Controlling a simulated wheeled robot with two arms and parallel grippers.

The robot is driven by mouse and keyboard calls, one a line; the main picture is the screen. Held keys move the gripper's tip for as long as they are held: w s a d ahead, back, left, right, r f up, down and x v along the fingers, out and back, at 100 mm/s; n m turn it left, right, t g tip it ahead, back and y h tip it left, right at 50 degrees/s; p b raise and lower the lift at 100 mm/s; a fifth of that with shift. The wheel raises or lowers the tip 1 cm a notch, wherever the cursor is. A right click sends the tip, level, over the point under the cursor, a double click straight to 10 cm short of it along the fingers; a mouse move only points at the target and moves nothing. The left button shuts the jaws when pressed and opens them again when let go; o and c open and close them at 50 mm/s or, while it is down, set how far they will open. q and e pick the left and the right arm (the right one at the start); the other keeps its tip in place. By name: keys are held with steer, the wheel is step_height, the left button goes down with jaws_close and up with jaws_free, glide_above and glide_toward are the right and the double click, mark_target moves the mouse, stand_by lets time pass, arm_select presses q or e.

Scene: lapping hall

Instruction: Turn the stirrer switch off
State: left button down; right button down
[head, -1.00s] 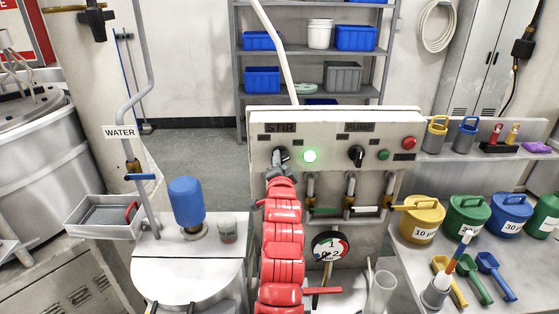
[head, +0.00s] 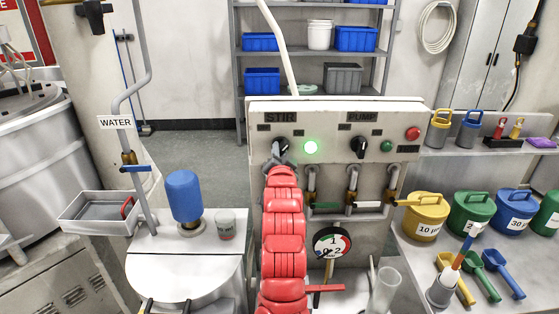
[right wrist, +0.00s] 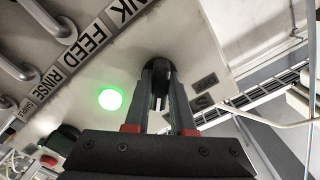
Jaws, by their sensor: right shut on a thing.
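The stirrer switch (head: 281,144) is a dark rotary knob under the STIR label on the cream control panel (head: 405,113). A green lamp (head: 310,147) just right of it is lit; it also glows in the right wrist view (right wrist: 110,99). My right gripper (head: 279,158) reaches up to the switch from below, with its red arm in front of the panel. In the right wrist view its two fingers (right wrist: 159,72) are closed around the dark knob (right wrist: 157,66). The fingers hide much of the knob, so its pointer direction is hard to tell.
Valve handles (head: 352,182) and a round gauge (head: 332,244) are below, close beside my right arm.

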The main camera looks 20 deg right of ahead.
steer(key=n+b, duration=0.2)
steer(key=n, duration=0.1)
steer(key=n+b, duration=0.1)
steer(key=shift+f+n+b, duration=0.25)
steer(key=shift+n+b, duration=0.05)
steer(key=shift+b, duration=0.05)
steer(key=shift+d+r+n+b, duration=0.1)
steer(key=shift+n+b, duration=0.7)
steer(key=shift+n, duration=0.9)
steer(key=c, duration=0.8)
jaws_free()
steer(key=shift+o, duration=0.2)
steer(key=shift+s, duration=0.1)
